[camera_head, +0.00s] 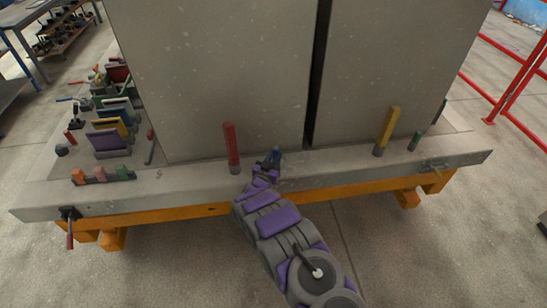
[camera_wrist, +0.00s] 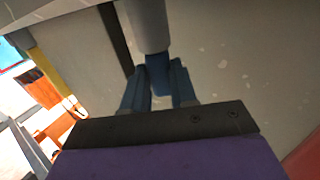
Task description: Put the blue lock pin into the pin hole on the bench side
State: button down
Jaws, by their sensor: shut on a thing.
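My gripper (camera_head: 270,162) is at the front edge of the bench (camera_head: 330,170), low in front of the grey panel. In the wrist view my gripper (camera_wrist: 158,80) has its two fingers shut on the blue lock pin (camera_wrist: 157,61). The blue part sits between the fingertips, and a grey cylindrical part extends beyond it toward the top of the picture. In the head view a small blue tip (camera_head: 276,152) shows at the fingers; the rest of the pin is hidden. I cannot clearly make out the pin hole on the bench side.
A red post (camera_head: 231,147) stands just left of my gripper. A yellow post (camera_head: 387,130) and a small green one (camera_head: 414,141) stand to the right. Coloured clamps (camera_head: 108,140) crowd the bench's left. A red-handled lever (camera_head: 69,225) hangs at the left front. Floor in front is clear.

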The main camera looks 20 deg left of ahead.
jog(key=c, duration=0.8)
grip_release()
jog(key=shift+s, duration=0.15)
jog(key=s+p, duration=0.2)
jog(key=s, duration=1.5)
jog(key=shift+d+p, duration=0.15)
jog(key=shift+p, duration=0.2)
jog(key=shift+f, duration=0.1)
